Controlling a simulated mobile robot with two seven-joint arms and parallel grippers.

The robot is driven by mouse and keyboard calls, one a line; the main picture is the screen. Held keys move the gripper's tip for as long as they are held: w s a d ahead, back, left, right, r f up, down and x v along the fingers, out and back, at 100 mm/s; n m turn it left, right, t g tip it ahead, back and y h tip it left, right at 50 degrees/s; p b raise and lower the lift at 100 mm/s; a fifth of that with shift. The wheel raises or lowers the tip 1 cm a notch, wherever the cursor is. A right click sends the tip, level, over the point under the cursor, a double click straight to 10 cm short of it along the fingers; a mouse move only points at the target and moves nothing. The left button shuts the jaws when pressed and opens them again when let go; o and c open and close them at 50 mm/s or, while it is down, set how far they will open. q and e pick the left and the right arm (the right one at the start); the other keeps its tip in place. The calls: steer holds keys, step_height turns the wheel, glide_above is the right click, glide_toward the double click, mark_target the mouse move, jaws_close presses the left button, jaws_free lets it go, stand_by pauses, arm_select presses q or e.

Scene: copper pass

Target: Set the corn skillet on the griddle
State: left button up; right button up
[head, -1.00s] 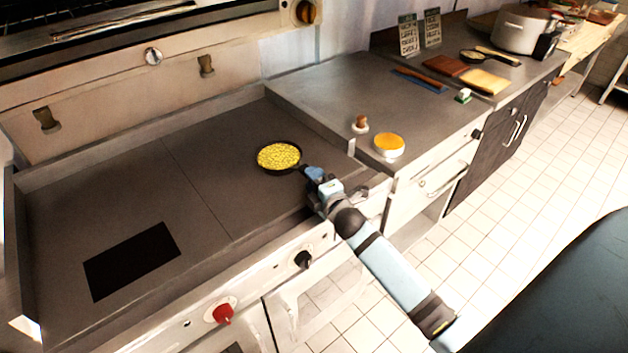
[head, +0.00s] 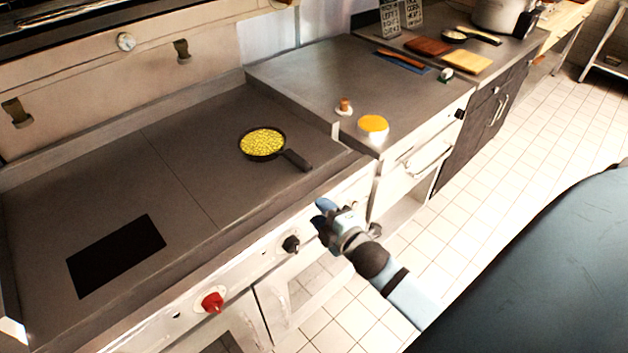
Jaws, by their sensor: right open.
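The corn skillet (head: 262,142), a small black pan full of yellow corn, sits flat on the right part of the grey griddle (head: 190,150). Its dark handle (head: 298,160) points right and toward the front edge. My right gripper (head: 322,212) is open and empty, in front of the griddle's front edge, below and to the right of the handle and apart from it. My left gripper is not in view.
A black rectangle (head: 116,256) lies on the griddle's front left. Red (head: 212,302) and black (head: 291,244) knobs stick out of the front panel.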

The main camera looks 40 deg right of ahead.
steer(key=s+a+f+m+g+y, duration=0.4)
steer(key=s+a+f+m+g, duration=0.2)
steer(key=s+a+f+m, duration=0.7)
step_height(320, 180, up, 8)
steer(key=n+p, duration=0.1)
steer(key=p, duration=0.8)
steer(key=shift+s+a, duration=0.25)
steer(key=shift+w+r, duration=0.1)
steer(key=shift+r, duration=0.2)
